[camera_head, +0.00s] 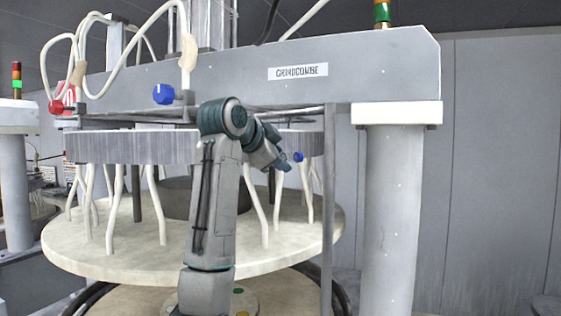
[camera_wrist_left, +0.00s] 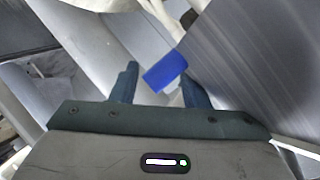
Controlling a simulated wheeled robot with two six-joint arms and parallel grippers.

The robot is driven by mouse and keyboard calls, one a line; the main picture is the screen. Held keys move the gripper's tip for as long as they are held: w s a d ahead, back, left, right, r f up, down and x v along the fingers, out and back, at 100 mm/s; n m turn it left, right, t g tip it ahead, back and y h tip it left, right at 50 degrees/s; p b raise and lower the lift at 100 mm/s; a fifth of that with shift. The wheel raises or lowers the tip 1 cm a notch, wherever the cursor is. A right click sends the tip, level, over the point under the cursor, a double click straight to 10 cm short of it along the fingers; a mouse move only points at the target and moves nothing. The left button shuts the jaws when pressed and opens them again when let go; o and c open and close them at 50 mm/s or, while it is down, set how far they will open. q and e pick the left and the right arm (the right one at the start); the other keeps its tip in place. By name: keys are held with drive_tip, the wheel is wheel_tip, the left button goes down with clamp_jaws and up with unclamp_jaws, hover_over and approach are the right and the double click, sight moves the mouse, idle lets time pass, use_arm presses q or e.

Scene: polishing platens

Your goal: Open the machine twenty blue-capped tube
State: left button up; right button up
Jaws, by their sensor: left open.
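A blue cap (camera_head: 299,157) on a white tube sits under the right side of the grey ring of the machine (camera_head: 110,146). In the left wrist view a blue cap (camera_wrist_left: 165,70) shows large beside the ridged grey ring. My left gripper (camera_head: 283,162) reaches up and right to just left of that cap. In the left wrist view its fingers (camera_wrist_left: 158,78) are apart; the cap appears between their tips, nearer the right finger and partly overlapping it. I cannot tell if they touch. My right gripper does not show.
A round pale platen (camera_head: 100,245) lies below the ring, with several white tubes hanging down to it. A thin grey post (camera_head: 328,200) stands just right of the gripper. A thick column (camera_head: 392,210) stands farther right. A red cap (camera_head: 56,107) is at the upper left.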

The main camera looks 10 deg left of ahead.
use_arm(q)
drive_tip(key=b+v, duration=0.4)
drive_tip(key=v, duration=0.6)
drive_tip(key=shift+b, duration=0.35)
drive_tip(key=shift+d, duration=0.15)
